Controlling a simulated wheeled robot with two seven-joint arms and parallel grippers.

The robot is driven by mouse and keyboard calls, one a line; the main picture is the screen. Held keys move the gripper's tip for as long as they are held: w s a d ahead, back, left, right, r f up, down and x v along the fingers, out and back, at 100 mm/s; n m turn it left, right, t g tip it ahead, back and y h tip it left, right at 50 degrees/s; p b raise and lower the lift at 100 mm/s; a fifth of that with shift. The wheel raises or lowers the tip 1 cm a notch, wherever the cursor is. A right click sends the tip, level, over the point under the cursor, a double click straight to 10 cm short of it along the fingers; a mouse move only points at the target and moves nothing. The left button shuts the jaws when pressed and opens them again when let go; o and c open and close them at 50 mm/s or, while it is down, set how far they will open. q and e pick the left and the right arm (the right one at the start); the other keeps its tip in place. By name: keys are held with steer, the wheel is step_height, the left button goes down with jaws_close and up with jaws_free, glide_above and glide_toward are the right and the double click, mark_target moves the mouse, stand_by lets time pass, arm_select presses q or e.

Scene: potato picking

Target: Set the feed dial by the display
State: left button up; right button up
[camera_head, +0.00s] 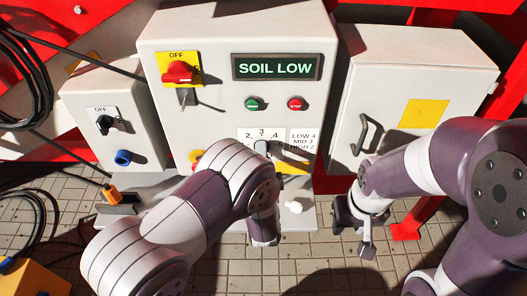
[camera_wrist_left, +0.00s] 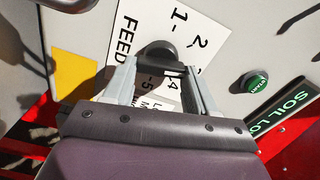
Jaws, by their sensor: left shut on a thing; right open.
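The display (camera_head: 276,68) on the middle cabinet reads "SOIL LOW". The feed dial is a dark knob on a white numbered plate; it shows in the left wrist view (camera_wrist_left: 157,50) between my left gripper's fingers (camera_wrist_left: 162,78). My left gripper is shut on it. A white mark on the knob seems to lie near the 4. In the head view my left arm hides part of the plate, where 2, 3 and 4 show. The legend card (camera_head: 304,139) reads LOW 4, MID 3, HIGH 2. My right gripper (camera_head: 366,232) is open and empty, right of the middle cabinet.
Above the dial are a green button (camera_head: 252,104), a red button (camera_head: 295,104) and a red rotary switch (camera_head: 177,72) marked OFF. A smaller box (camera_head: 112,125) stands left; a handled cabinet (camera_head: 420,80) stands right. Cables hang at the far left.

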arm_select(q)
steer(key=shift+f+m+p, duration=0.15)
steer(key=shift+m+p, duration=1.15)
steer(key=shift+m, duration=1.5)
steer(key=shift+f+m+p, duration=0.1)
steer(key=shift+m+p, duration=1.2)
steer(key=shift+m, duration=1.5)
steer(key=o, duration=1.1)
steer(key=shift+c, duration=0.2)
steer(key=s, duration=0.7)
steer(key=shift+s, duration=0.25)
